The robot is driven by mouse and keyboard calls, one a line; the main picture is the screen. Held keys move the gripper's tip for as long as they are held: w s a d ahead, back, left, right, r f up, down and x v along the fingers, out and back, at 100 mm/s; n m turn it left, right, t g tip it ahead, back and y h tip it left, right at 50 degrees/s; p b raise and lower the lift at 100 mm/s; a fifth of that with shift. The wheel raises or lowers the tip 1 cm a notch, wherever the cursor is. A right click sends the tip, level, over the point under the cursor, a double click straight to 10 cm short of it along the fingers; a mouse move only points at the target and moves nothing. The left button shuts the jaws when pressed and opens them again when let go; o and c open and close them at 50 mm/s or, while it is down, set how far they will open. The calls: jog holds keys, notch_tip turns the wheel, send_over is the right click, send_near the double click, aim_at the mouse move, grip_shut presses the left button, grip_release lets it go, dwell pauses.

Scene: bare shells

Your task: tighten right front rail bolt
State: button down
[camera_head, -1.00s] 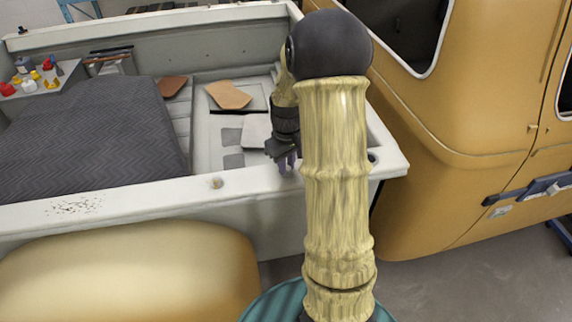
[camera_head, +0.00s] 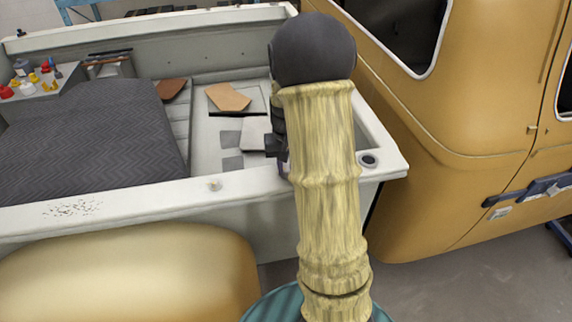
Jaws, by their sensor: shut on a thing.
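My gripper (camera_head: 283,165) is at the inner edge of the near rail (camera_head: 250,180) of the truck bed. It is mostly hidden behind my arm. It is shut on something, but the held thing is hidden. A small pale round bolt-like knob (camera_head: 214,185) stands on top of the rail, left of my gripper and apart from it. A dark round fitting with a pale rim (camera_head: 368,160) sits on the rail near the cab, right of my arm. I cannot tell which piece is the right front rail bolt.
The ochre cab (camera_head: 470,110) stands close on the right. A dark quilted pad (camera_head: 95,140) fills the left of the bed. A tan board (camera_head: 228,97) lies on the bed floor. A grey box (camera_head: 45,83) with small coloured items is at far left.

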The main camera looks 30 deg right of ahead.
jog(key=c, duration=1.3)
grip_release()
notch_tip(320, 180, up, 18)
jog(key=b, duration=0.3)
jog(key=shift+f, duration=0.25)
jog(key=s+a+f+n+t, duration=0.2)
jog(key=s+a+f+n, duration=0.2)
jog(key=s+a+f, duration=0.9)
notch_tip(320, 180, down, 3)
jog(key=shift+s+a+t, duration=0.2)
jog(key=shift+a+t, duration=0.1)
jog(key=shift+a, duration=0.2)
